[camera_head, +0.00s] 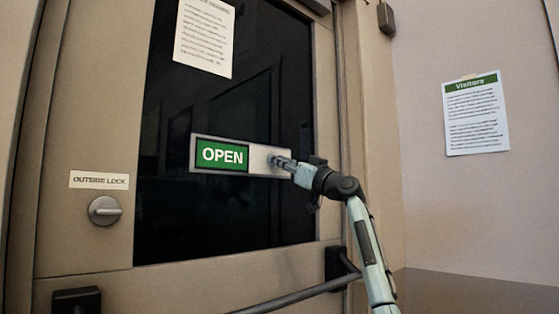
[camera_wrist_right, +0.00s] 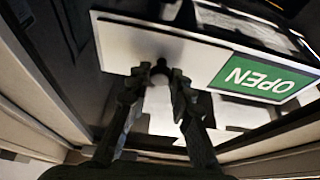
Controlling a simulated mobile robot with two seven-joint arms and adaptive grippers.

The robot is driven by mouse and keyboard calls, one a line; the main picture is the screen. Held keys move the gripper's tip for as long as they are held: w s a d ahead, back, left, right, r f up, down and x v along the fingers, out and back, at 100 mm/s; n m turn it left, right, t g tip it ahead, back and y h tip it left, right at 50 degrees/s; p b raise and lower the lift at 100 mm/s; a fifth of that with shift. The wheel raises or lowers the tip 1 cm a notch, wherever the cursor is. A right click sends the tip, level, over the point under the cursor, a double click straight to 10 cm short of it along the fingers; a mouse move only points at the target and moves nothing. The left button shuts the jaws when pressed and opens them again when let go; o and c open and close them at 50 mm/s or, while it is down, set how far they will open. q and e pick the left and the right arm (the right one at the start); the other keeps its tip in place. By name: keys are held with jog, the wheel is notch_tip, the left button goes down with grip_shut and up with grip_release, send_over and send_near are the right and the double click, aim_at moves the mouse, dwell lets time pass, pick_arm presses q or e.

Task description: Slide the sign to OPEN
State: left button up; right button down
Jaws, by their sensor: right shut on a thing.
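The sign (camera_head: 222,155) is mounted on the dark glass of the door and shows a green panel reading OPEN at its left. To the right of the panel is a pale grey slider plate (camera_head: 259,152). In the right wrist view the OPEN panel (camera_wrist_right: 263,76) appears upside down. My right gripper (camera_head: 278,162) is at the right part of the sign; its fingers close around a small knob (camera_wrist_right: 160,66) on the plate. The knob is mostly hidden by the fingers. My left gripper is not in view.
A paper notice (camera_head: 204,38) is on the glass above the sign. An OUTSIDE LOCK label (camera_head: 99,180) and round lock (camera_head: 105,210) are at left. A push bar (camera_head: 300,293) crosses below. A Visitors notice (camera_head: 476,115) hangs on the right wall.

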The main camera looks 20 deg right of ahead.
jog(key=shift+d, duration=0.25)
jog(key=c, duration=1.4)
grip_release()
jog(key=shift+d, duration=0.15)
jog(key=shift+o, duration=0.2)
jog(key=v, duration=1.2)
jog(key=shift+f, duration=0.15)
